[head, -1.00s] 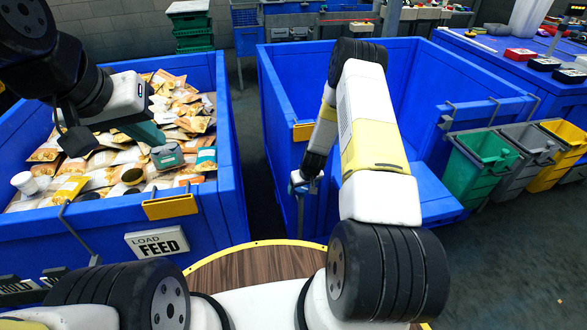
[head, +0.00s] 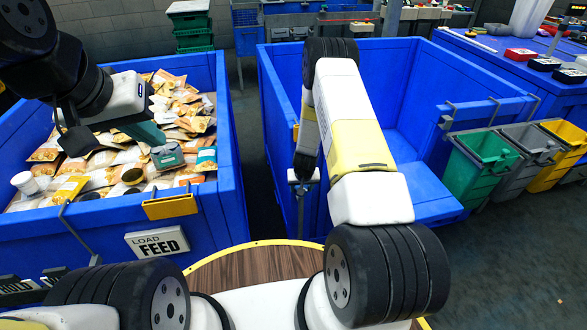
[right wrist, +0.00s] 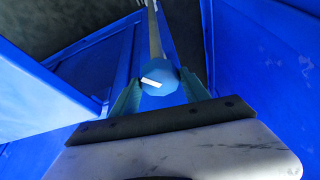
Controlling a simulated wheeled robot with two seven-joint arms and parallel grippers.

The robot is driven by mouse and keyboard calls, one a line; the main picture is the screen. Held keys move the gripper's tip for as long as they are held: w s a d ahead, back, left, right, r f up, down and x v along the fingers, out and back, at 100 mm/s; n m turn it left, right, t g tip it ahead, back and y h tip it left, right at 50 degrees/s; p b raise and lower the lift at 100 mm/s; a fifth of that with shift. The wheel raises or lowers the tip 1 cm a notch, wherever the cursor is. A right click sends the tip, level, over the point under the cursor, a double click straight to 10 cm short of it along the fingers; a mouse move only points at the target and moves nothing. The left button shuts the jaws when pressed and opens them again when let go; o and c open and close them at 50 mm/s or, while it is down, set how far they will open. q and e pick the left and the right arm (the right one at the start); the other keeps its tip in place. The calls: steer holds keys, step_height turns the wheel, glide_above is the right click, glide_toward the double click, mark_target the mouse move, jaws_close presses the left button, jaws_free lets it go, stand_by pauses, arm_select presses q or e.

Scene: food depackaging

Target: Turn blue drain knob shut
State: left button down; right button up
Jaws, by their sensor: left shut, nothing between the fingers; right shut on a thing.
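The blue drain knob (right wrist: 172,80) is a faceted knob with a white mark, seen in the right wrist view. My right gripper (right wrist: 159,77) is shut on it, with one teal finger on each side. My left gripper (head: 162,148) is shut and empty above the packets in the left bin.
The left blue bin (head: 232,150) holds many food packets (head: 190,105) and bears a LOAD FEED sign (head: 157,242). Green (head: 480,165), grey and yellow small bins hang at the right. A grey pipe (right wrist: 155,35) runs beyond the knob. A narrow floor gap separates the large bins.

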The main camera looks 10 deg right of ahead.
steer(key=m, duration=0.2)
steer(key=m+h, duration=0.1)
steer(key=shift+a+m, duration=0.2)
steer(key=shift+m, duration=0.2)
steer(key=shift+w+m+g+h, duration=0.1)
steer(key=shift+m+g+h, duration=0.55)
steer(key=shift+m, duration=1.15)
steer(key=o, duration=1.4)
steer(key=shift+r, duration=0.1)
steer(key=v, duration=0.7)
steer(key=shift+a+r, duration=0.2)
steer(key=shift+r, duration=0.05)
